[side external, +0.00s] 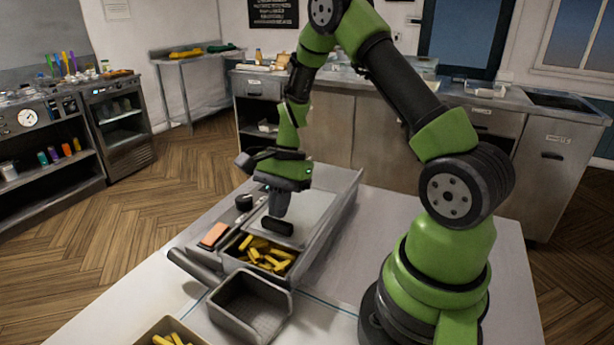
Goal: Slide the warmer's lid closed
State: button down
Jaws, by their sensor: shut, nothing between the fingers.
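The warmer (318,248) is a long grey metal box on the table. Its pale grey lid (315,207) covers the far part, and the near end is uncovered, showing yellow fries (262,256) inside. A black handle (278,227) sits at the lid's near edge. My gripper (279,212) is shut and empty, pointing down just over the lid beside the handle. I cannot tell whether the fingertips touch the handle or lid; the far side of the fingers is hidden.
An empty dark basket (243,326) stands in front of the warmer, with a dark bar-like handle (193,267) to its left. A tray of fries (148,333) is at the front edge.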

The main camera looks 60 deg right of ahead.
jog(key=a, duration=0.6)
jog(key=shift+a, duration=0.15)
jog(key=d, duration=0.4)
jog(key=shift+d, duration=0.15)
jog(key=v, duration=0.9)
send_near(266, 237)
notch_tip(266, 237, down, 4)
jog(key=shift+d+f, duration=0.2)
jog(key=a, duration=0.3)
jog(key=shift+a+f, duration=0.1)
jog(key=shift+f, duration=0.25)
jog(key=shift+a, duration=0.5)
